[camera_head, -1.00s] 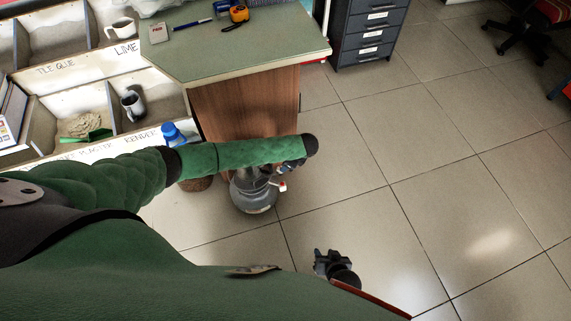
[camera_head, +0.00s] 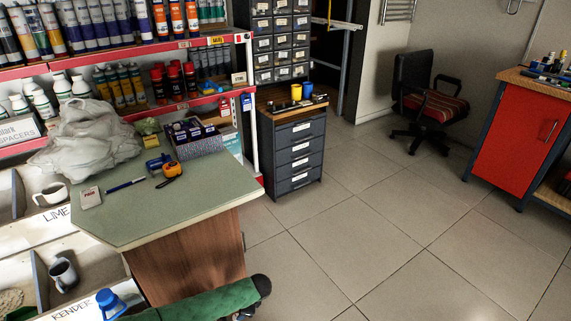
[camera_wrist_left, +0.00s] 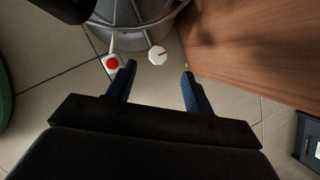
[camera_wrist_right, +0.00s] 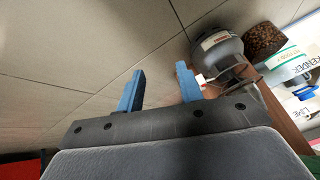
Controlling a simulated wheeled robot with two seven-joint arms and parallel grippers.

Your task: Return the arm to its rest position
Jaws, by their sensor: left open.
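My left arm (camera_head: 215,299) in its green sleeve crosses the bottom of the head view, just in front of the wooden counter. Its gripper is mostly cut off there. In the left wrist view my left gripper (camera_wrist_left: 159,68) is open and empty, with two blue fingers apart. It points toward a grey round vessel (camera_wrist_left: 130,12) with a red button and a white knob, beside a wooden panel (camera_wrist_left: 245,45). My right gripper (camera_wrist_right: 160,68) is open and empty in the right wrist view, above the tiled floor. My right arm is not in the head view.
A green-topped counter (camera_head: 150,215) carries a bag, a tape measure (camera_head: 171,171) and boxes. Bins stand at the left. Drawers (camera_head: 299,160), a chair (camera_head: 432,105) and a red cabinet (camera_head: 513,140) stand farther back. The tiled floor (camera_head: 400,225) at the right is clear.

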